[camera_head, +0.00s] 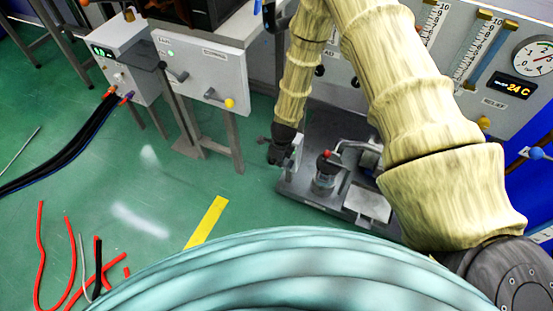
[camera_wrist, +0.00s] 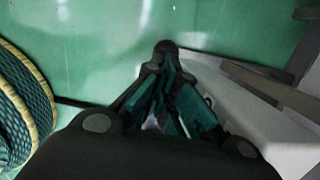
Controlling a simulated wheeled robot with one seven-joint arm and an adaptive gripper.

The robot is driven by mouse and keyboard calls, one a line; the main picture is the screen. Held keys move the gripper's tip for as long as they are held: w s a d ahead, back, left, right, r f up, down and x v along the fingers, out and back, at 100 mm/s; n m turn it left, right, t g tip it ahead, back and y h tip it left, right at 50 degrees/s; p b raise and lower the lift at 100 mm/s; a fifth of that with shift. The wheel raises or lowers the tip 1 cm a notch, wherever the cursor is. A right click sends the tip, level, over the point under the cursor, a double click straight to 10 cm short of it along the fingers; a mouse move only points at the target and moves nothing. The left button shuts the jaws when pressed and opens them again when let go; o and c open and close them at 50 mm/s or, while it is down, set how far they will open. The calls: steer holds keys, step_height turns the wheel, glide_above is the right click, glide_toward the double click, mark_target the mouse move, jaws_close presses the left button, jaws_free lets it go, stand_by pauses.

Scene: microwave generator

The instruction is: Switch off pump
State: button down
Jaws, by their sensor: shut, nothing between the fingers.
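A pump unit stands low on a grey base plate (camera_head: 300,183), with a dark cylinder topped in red (camera_head: 325,172) and a motor-like part (camera_head: 369,158) behind it. A pale upright box (camera_head: 294,152) stands at the left edge of this base. My gripper (camera_head: 270,150) points down beside that box, on its left; I cannot tell whether they touch. In the wrist view my gripper (camera_wrist: 166,50) is shut and empty, with a pale grey surface (camera_wrist: 240,100) close on its right. The pump's switch cannot be made out; the box's face is partly hidden by my gripper.
A grey panel (camera_head: 205,75) with a yellow-knobbed lever stands at upper left, beside a white box (camera_head: 122,55) with cables. A gauge panel (camera_head: 510,60) is at right. Red hoses (camera_head: 72,255) lie on the open green floor. A yellow strip (camera_head: 207,222) marks the floor.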

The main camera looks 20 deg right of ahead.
steer(key=shift+r, duration=0.1)
stand_by(0.5)
step_height(320, 180, up, 13)
steer(key=s+p, duration=0.2)
steer(key=p, duration=0.2)
steer(key=shift+d, duration=0.15)
stand_by(0.6)
steer(key=s+d+f+n+g, duration=0.1)
steer(key=s+f+n, duration=0.2)
steer(key=s+n, duration=1.25)
steer(key=s+f+n+g, duration=0.1)
steer(key=s+f+n, duration=0.3)
steer(key=s+n, duration=1.15)
step_height(320, 180, up, 15)
steer(key=s+m+p, duration=0.2)
steer(key=m+p, duration=0.1)
steer(key=p, duration=1.1)
steer(key=shift+s+f+m+h+p, duration=0.2)
steer(key=shift+s+m+h+p, duration=0.1)
steer(key=shift+s+m+p, duration=0.1)
